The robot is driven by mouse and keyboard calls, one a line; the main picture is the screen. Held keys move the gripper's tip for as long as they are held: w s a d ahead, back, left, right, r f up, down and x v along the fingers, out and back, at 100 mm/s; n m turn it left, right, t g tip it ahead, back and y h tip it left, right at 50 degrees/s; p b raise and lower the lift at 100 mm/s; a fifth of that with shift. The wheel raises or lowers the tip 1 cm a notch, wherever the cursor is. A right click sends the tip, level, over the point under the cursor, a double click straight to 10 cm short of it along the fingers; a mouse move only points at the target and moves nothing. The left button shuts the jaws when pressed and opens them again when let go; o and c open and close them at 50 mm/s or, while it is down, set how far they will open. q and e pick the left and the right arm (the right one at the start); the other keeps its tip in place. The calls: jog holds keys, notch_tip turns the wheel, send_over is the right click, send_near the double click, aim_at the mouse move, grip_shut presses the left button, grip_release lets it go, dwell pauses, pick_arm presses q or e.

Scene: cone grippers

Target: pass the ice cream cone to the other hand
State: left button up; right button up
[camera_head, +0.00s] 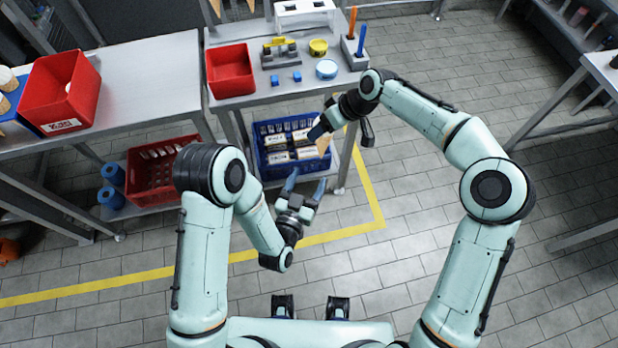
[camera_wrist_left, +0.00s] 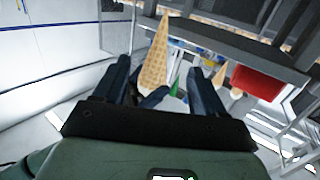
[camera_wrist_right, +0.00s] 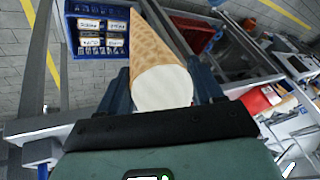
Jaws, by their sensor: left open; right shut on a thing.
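The ice cream cone (camera_wrist_right: 158,50) is a tan waffle cone with a white top (camera_wrist_right: 162,88), held in my right gripper (camera_head: 319,130). In the right wrist view the white top faces the camera and the narrow end points away. My left gripper (camera_head: 306,182) is open and empty, just below the cone (camera_head: 323,146) in the head view. In the left wrist view the cone (camera_wrist_left: 156,60) shows between the spread fingers, narrow end up. I cannot tell how far beyond the fingertips it is. The right fingers partly hide it in the head view.
A grey table (camera_head: 285,92) ahead carries a red bin (camera_head: 231,72) and small items. A blue crate (camera_head: 268,160) with packages sits on its lower shelf. A left table (camera_head: 150,85) holds another red bin (camera_head: 62,92). The floor between my arms is clear.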

aim_at(322, 149)
pick_arm(q)
jog(key=shift+t, duration=0.3)
jog(key=x, duration=0.4)
jog(key=r+x, duration=0.1)
jog(key=x, duration=0.7)
jog(key=shift+d+r, duration=0.25)
jog(key=c, duration=0.8)
jog(key=shift+c, duration=0.2)
pick_arm(e)
jog(key=o, duration=0.9)
